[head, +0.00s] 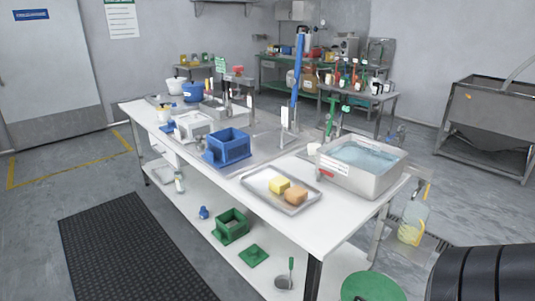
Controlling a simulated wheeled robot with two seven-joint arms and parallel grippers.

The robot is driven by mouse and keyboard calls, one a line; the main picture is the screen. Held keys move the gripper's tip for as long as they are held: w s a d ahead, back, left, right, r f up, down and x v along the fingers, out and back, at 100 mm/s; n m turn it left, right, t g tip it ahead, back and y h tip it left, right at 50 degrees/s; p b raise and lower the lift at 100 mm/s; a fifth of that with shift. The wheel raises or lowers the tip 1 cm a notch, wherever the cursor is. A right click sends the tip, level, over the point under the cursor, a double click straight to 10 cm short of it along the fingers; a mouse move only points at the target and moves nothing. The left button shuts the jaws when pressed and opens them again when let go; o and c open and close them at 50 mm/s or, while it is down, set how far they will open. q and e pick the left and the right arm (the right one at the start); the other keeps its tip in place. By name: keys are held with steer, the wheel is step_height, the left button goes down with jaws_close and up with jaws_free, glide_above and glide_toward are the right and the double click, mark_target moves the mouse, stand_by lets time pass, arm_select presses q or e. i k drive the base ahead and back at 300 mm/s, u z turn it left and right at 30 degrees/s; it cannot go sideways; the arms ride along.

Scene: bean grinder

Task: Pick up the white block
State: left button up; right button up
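A small white block (314,149) sits on the white table, just left of the metal basin and behind the tray. It looks upright, and its lower part is hard to make out at this size. A larger white open box-like piece (193,126) stands further left on the table, behind the blue box. I cannot tell for certain which of these is the white block of the task. Neither of my grippers shows in the head view.
A water-filled basin (360,180) stands at the right end. A blue box (229,147) stands mid-table. The lower shelf holds a green box (231,225). A black mat (130,250) lies in front.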

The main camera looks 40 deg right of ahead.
mark_target(312, 147)
steer(key=u, duration=0.25)
steer(key=i, duration=1.05)
steer(key=z, duration=0.9)
steer(key=i, duration=1)
steer(key=z, duration=1)
